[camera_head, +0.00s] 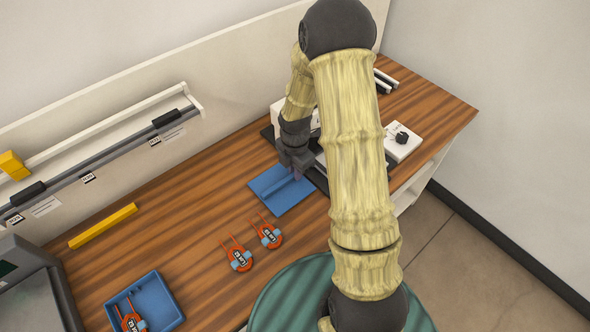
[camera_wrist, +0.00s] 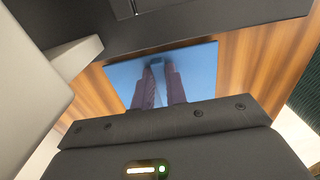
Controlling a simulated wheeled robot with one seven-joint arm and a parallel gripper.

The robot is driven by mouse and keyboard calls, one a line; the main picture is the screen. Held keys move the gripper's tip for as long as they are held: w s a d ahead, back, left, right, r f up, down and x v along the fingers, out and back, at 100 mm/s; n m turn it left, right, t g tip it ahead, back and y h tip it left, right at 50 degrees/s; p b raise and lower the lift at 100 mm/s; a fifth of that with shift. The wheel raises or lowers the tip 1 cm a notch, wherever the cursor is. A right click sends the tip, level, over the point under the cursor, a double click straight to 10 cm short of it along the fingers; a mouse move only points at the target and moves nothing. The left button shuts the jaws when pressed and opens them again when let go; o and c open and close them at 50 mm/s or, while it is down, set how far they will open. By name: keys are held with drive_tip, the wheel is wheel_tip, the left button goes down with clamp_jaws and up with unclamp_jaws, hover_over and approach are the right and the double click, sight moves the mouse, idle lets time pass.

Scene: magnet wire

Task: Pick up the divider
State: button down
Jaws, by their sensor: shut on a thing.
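The divider appears to be the flat blue square panel (camera_head: 272,197) on the wooden bench in the head view, and it also shows in the wrist view (camera_wrist: 200,68). My gripper (camera_head: 294,176) points down at the panel's upper right part. In the wrist view its two dark fingers (camera_wrist: 158,68) are close together over the panel, with a narrow blue strip between them. They are shut on the divider. The exact gripped part is small and partly hidden by the fingers. I cannot tell whether the panel is clear of the bench.
Two orange devices (camera_head: 238,256) (camera_head: 267,235) lie in front of the panel. A blue tray (camera_head: 168,296) holds another orange device. A yellow bar (camera_head: 103,226) lies to the left. A white box with a black knob (camera_head: 402,144) stands right of my arm. Bare wood lies left of the panel.

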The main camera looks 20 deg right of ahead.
drive_tip(key=shift+f, duration=0.15)
drive_tip(key=c, duration=1.4)
unclamp_jaws()
wheel_tip(320, 180, up, 12)
drive_tip(key=p, duration=0.1)
drive_tip(key=shift+r, duration=0.2)
